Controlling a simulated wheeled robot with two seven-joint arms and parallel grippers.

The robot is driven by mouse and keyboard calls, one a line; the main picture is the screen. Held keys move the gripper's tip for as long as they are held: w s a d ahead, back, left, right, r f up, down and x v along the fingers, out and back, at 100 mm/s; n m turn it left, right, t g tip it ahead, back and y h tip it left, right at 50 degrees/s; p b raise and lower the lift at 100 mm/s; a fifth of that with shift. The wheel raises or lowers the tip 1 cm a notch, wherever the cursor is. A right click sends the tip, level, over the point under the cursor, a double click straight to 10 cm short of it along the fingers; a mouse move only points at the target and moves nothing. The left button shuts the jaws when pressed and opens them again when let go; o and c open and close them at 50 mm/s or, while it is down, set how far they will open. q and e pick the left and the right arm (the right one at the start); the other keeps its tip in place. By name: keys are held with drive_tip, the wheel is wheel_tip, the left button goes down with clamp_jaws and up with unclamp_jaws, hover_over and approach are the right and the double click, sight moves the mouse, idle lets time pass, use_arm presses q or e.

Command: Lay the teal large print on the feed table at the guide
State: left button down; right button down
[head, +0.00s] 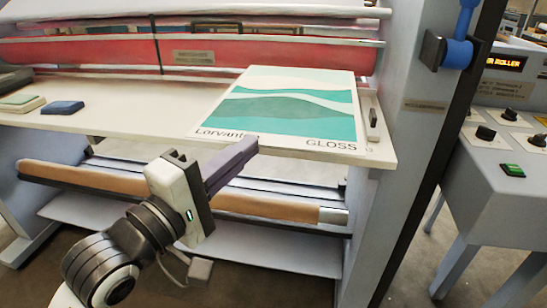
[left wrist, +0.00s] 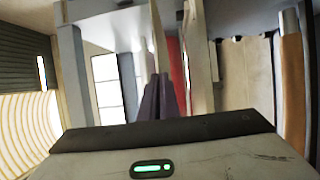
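The teal large print (head: 290,105) lies flat on the pale feed table (head: 130,112). It has teal and white wave bands and the words "Lorvant" and "GLOSS" along its front edge. Its right edge is close to a small dark-topped piece (head: 373,118) at the table's right end, which may be the guide. My left gripper (head: 250,145) is at the print's front edge, its tips overlapping the edge in the picture; contact cannot be told. My right gripper is out of view.
Red rollers (head: 270,53) run behind the table. A green pad (head: 20,103) and a blue pad (head: 62,107) lie at the table's left. A brown roll (head: 270,206) runs below the front edge. A control box (head: 500,150) stands at right.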

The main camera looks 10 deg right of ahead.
use_arm(q)
wheel_tip(320, 180, down, 9)
drive_tip(key=b, duration=0.1)
idle(0.3)
drive_tip(key=shift+w, duration=0.1)
drive_tip(key=c, duration=2.5)
unclamp_jaws()
drive_tip(key=shift+f, duration=0.15)
drive_tip(key=o, duration=0.5)
